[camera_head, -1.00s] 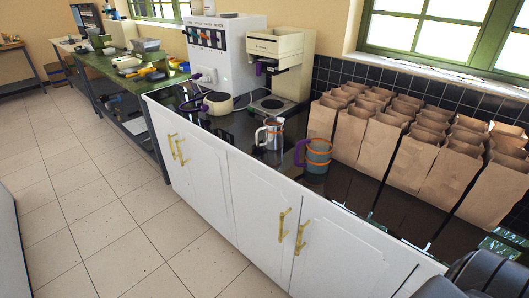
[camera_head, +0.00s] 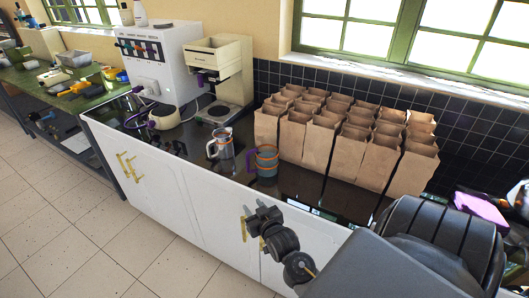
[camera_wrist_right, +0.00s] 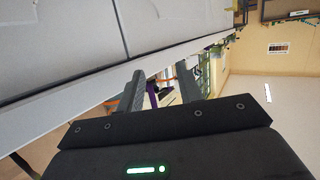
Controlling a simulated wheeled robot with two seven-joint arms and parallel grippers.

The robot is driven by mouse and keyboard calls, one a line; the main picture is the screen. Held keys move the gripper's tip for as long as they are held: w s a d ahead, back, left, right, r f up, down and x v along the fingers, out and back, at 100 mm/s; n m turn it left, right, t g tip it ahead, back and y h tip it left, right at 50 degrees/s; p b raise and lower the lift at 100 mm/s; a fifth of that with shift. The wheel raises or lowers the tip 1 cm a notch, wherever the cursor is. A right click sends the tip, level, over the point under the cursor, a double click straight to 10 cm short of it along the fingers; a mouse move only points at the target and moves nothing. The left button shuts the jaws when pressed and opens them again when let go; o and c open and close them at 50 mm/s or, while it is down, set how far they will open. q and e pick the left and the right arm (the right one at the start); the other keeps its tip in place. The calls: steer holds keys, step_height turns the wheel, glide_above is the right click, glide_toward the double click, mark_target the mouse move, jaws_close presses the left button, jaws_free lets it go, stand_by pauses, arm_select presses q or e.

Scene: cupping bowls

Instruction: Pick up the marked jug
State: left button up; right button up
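Two jugs stand upright on the dark counter in the head view. One is a shiny metal jug (camera_head: 221,145) with a handle on its left. The other is a blue-grey jug (camera_head: 267,162) with orange bands and a purple handle. I cannot tell for sure which is the marked one. My right gripper (camera_head: 262,216) is in front of the counter edge, below and apart from the jugs. In the right wrist view its two fingers (camera_wrist_right: 160,84) are spread and empty, with a purple part in the distance between them. My left gripper is out of view.
Several brown paper bags (camera_head: 322,135) stand in rows right of the jugs. A grinder (camera_head: 219,85), a white machine (camera_head: 160,65) and a kettle (camera_head: 165,116) are to the left. White cabinets (camera_head: 200,205) front the counter. A purple item (camera_head: 482,208) lies far right.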

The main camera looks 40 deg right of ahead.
steer(key=m+t+h, duration=0.1)
steer(key=t+h, duration=0.1)
glide_toward(248, 161)
steer(key=p+x, duration=0.1)
steer(key=x, duration=0.3)
steer(key=shift+w+d+p, duration=0.25)
steer(key=shift+d+p, duration=0.1)
steer(key=shift+p, duration=0.05)
steer(key=shift+w+d+f, duration=0.15)
steer(key=shift+w+d, duration=0.05)
steer(key=shift+w, duration=0.25)
steer(key=shift+w+p, duration=0.25)
steer(key=shift+p, duration=0.05)
steer(key=x, duration=0.1)
steer(key=p+x, duration=0.1)
steer(key=x, duration=0.1)
steer(key=shift+w+r+p, duration=0.3)
steer(key=shift+w+p, duration=0.05)
steer(key=shift+w+d+f, duration=0.15)
steer(key=shift+w+d, duration=0.1)
steer(key=shift+w, duration=0.2)
steer(key=shift+c, duration=0.9)
jaws_close()
